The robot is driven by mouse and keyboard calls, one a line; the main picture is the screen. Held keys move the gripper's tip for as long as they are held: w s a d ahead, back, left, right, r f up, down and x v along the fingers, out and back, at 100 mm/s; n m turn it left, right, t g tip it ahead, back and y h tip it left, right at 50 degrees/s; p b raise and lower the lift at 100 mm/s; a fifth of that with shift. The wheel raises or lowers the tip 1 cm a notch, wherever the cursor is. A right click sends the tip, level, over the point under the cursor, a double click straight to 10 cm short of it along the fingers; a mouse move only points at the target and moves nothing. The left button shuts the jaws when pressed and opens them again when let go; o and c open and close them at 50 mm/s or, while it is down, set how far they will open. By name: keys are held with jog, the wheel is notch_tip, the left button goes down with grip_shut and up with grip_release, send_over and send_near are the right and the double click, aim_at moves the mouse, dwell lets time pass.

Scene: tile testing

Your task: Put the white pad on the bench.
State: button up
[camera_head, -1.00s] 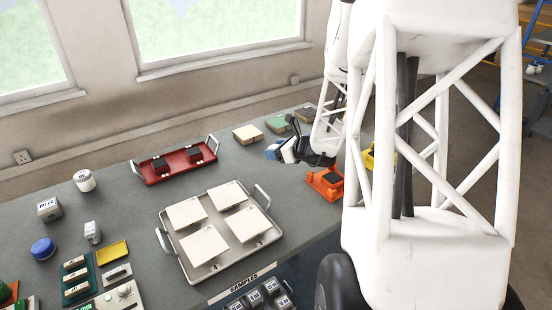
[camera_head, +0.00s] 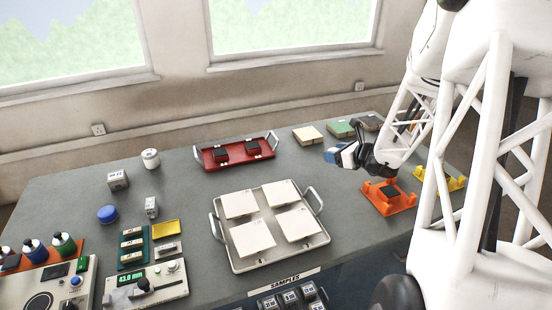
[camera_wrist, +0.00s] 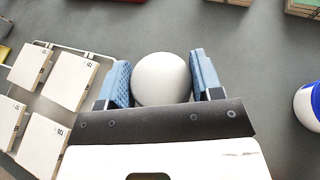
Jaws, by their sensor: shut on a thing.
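The white pad (camera_wrist: 160,79) shows as a round white shape between the two blue fingers of my gripper (camera_wrist: 162,82) in the wrist view. The gripper is shut on it, with one finger on each side. In the head view my gripper (camera_head: 340,156) is over the back right part of the grey bench (camera_head: 185,210), left of and behind the orange stand. Its height above the bench is hard to judge. The pad cannot be told clearly from the gripper in the head view.
A metal tray with white tiles (camera_head: 218,232) stands mid-bench, and a red tray (camera_head: 203,160) behind it. Tan and green blocks (camera_head: 307,134) lie at the back. An orange stand (camera_head: 388,197) is near the gripper. A blue-and-white round thing (camera_wrist: 310,105) is at the wrist view's right.

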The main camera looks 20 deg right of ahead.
dwell(0.3)
jog(key=shift+w+a, duration=0.4)
jog(key=shift+w, duration=0.05)
jog(key=w+a+n+g+y, duration=0.2)
jog(key=w+a, duration=0.5)
jog(key=a, duration=0.7)
jog(key=w+a+n+g+y, duration=0.25)
jog(key=w+a, duration=0.35)
jog(key=a, duration=0.7)
jog(key=w+a+n+g+y, duration=0.1)
jog(key=w+a+n+y, duration=0.15)
jog(key=w+a, duration=0.8)
jog(key=s+a+n+g, duration=0.2)
jog(key=s+a, duration=0.1)
jog(key=a, duration=1.4)
jog(key=s+a+n+g, duration=0.2)
jog(key=s+a, duration=0.2)
jog(key=a, duration=1.3)
jog(key=s+a+n+g+y, duration=0.1)
jog(key=s+a+n+g, duration=0.1)
jog(key=a, duration=1.5)
jog(key=shift+s+a+r+g, duration=0.15)
jog(key=shift+s+a+g, duration=0.35)
jog(key=shift+s, duration=0.75)
jog(key=shift+d, duration=0.1)
jog(key=shift+f, duration=3.15)
